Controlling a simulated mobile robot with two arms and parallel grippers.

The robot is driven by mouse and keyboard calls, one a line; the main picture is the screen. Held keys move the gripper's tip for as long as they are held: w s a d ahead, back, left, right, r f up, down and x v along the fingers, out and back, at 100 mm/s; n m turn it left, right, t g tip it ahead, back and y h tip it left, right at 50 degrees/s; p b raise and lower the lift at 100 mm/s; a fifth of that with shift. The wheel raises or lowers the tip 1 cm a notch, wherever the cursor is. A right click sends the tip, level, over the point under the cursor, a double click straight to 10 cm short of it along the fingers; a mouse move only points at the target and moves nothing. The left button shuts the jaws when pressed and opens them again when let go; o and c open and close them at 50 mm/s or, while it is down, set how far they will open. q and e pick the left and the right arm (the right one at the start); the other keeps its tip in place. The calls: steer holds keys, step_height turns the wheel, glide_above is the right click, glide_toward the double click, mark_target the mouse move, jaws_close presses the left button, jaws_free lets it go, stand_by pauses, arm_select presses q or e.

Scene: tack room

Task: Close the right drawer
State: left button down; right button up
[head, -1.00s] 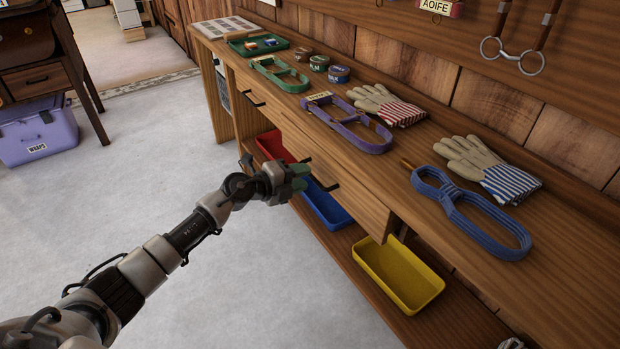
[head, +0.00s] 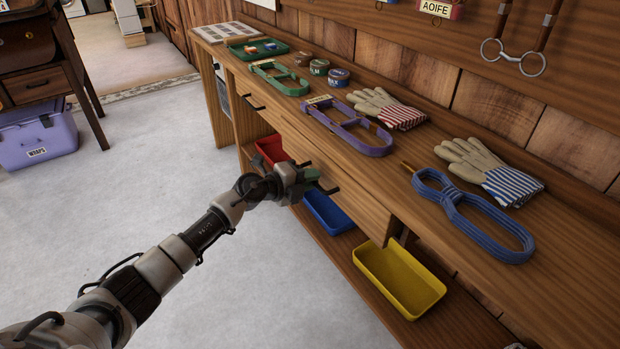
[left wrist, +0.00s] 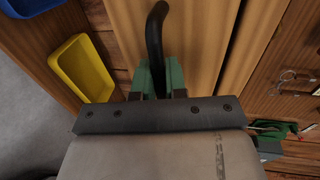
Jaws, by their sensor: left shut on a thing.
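The right drawer (head: 358,203) is in the wooden bench. Its right end stands out a little from the bench front in the head view. Its dark bar handle (head: 328,189) is partly covered by my left gripper (head: 311,176). In the left wrist view the green-padded fingers (left wrist: 158,82) are closed around the curved black handle (left wrist: 156,35), with the pale wooden drawer front (left wrist: 195,45) behind it.
Red (head: 270,150), blue (head: 327,213) and yellow (head: 400,280) bins sit on the shelf below. The bench top (head: 395,180) holds a purple halter (head: 345,128), a blue halter (head: 470,215), and gloves (head: 490,170).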

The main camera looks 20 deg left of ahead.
mark_target(323, 173)
arm_select(q)
steer(key=shift+w+d, duration=0.2)
steer(key=shift+w, duration=0.05)
steer(key=x, duration=0.3)
steer(key=shift+r, duration=0.3)
arm_select(e)
steer(key=shift+s+d+f+g, duration=0.2)
steer(key=shift+s+f+g, duration=0.25)
steer(key=shift+s+g, duration=0.2)
arm_select(q)
steer(key=shift+r, duration=0.1)
steer(key=c, duration=1.6)
jaws_free()
steer(key=o, duration=0.4)
steer(key=shift+w+d, duration=0.15)
arm_select(e)
steer(key=shift+w+d, duration=0.1)
